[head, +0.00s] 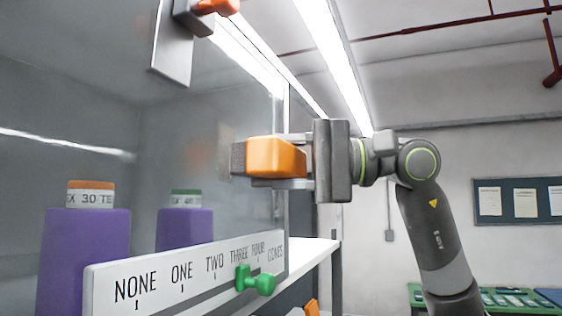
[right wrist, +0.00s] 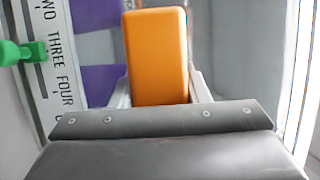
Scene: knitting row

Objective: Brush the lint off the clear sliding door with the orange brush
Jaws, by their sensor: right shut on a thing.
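The orange brush (head: 275,157) is an orange block with a dark grey bristle pad on its left face. My right gripper (head: 285,160) is shut on it and holds it level in front of the clear sliding door (head: 190,120). The pad is at or close to the door; I cannot tell if they touch. The brush also shows in the right wrist view (right wrist: 158,55), upright between the two fingers. A faint brownish smudge (head: 200,155) on the door, left of the pad, may be lint or a reflection. My left gripper is not in view.
A white scale (head: 190,270) marked NONE, ONE, TWO, THREE, FOUR runs below the door, with a green knob (head: 255,282). Purple cones (head: 84,255) stand behind the door. A grey plate with an orange part (head: 215,6) is at the top. A green table (head: 500,300) is at lower right.

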